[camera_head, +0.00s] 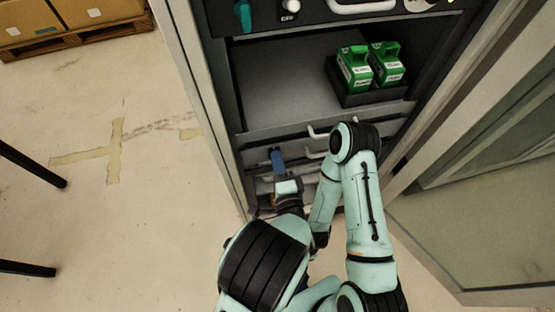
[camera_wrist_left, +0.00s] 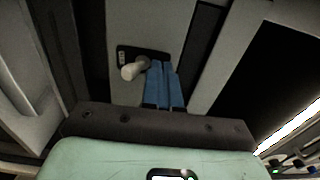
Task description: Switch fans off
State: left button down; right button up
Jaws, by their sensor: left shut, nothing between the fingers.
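In the left wrist view a pale switch knob (camera_wrist_left: 133,70) sticks out from a small dark plate (camera_wrist_left: 122,54) with a light label on a grey panel. I cannot read the label or tell the switch's position. My left gripper (camera_wrist_left: 164,76) has its blue fingers shut together with nothing between them, just right of the knob. I cannot tell whether they touch it. In the head view the left gripper (camera_head: 277,158) is low at the cabinet's front, below the shelf. The knob is not clearly visible there. My right gripper is not in view.
The open cabinet's shelf (camera_head: 285,90) holds green boxes (camera_head: 355,70) in a dark tray. A panel above carries a white switch (camera_head: 290,6) and a teal part (camera_head: 243,14). Pale handles (camera_head: 318,132) stick out near my arm. The glazed door (camera_head: 490,170) stands open at right.

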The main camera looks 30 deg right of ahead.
pick_arm(q)
jog(key=shift+r+p, duration=0.35)
jog(key=shift+r, duration=0.1)
jog(key=v, duration=0.8)
jog(key=shift+p, duration=0.35)
